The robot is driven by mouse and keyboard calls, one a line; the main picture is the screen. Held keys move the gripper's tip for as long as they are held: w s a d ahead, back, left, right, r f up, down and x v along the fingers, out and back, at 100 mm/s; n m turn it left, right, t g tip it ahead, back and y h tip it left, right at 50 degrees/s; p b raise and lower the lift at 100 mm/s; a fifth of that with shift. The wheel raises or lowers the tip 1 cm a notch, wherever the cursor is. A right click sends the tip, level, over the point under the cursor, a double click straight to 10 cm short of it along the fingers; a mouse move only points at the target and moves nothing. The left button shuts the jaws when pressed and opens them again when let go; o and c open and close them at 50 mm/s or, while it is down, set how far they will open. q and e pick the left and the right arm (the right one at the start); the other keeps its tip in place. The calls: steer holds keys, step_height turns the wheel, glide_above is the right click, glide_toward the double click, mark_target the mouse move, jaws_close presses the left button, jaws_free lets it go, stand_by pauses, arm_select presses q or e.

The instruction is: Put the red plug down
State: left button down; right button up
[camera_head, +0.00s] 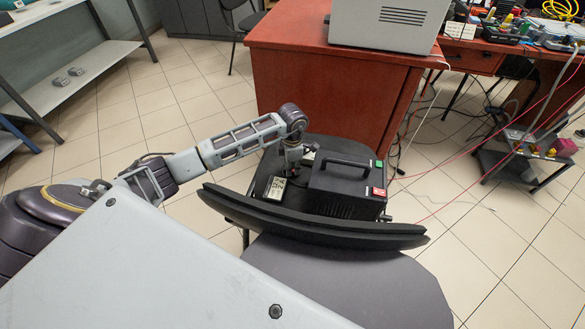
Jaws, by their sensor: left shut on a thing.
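My left gripper (293,158) points down over the seat of a dark chair, at the back left of a black box with a handle (342,180). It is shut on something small. The fingertips are small and partly hidden by my own wrist, so the red plug cannot be made out clearly in them. The black box has a red patch (379,192) at its near right corner and a green patch (379,163) at its far right. My right gripper is not in view.
A small meter with a pale display (277,189) lies left of the box. The chair's curved black backrest (310,226) stands in front. A red desk (330,100) stands close behind. Thin red cables (455,157) run from the right toward the box. Tiled floor (120,120) is free at left.

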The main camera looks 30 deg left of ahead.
arm_select(q)
steer(key=shift+f, duration=0.15)
steer(key=c, duration=1.7)
jaws_free()
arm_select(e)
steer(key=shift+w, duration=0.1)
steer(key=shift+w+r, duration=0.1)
arm_select(q)
steer(key=shift+r+p, duration=0.3)
steer(key=shift+r, duration=0.65)
step_height(320, 180, up, 10)
steer(key=p, duration=0.3)
steer(key=shift+r, duration=0.25)
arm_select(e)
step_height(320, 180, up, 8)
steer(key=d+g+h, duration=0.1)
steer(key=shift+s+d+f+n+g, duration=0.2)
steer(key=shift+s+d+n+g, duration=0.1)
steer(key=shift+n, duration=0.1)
arm_select(q)
steer(key=shift+s+a, duration=0.1)
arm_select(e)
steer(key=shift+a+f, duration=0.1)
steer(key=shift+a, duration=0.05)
